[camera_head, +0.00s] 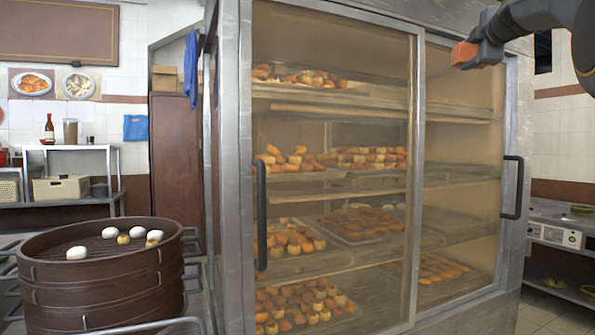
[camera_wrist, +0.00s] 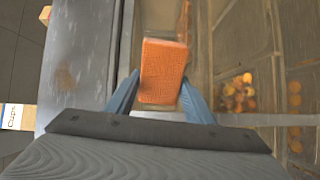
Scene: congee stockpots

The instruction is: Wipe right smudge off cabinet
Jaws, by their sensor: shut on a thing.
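The large metal cabinet (camera_head: 231,200) with sliding glass doors fills the middle of the head view. My gripper (camera_head: 472,54) is at the upper right, in front of the upper part of the right glass door (camera_head: 463,140). It is shut on an orange sponge (camera_head: 462,54). The wrist view shows the orange sponge (camera_wrist: 163,72) between the two blue fingers, over the cabinet front. I cannot tell whether it touches the glass. A pale patch (camera_wrist: 166,17) shows just beyond the sponge; I cannot tell whether it is a smudge. No smudge is clear in the head view.
Black handles (camera_head: 261,215) and (camera_head: 514,188) stand out from the doors. Trays of buns and pastries (camera_head: 300,76) sit behind the glass. A round steamer (camera_head: 100,280) with several buns stands at the lower left. A counter (camera_head: 565,235) is at the right.

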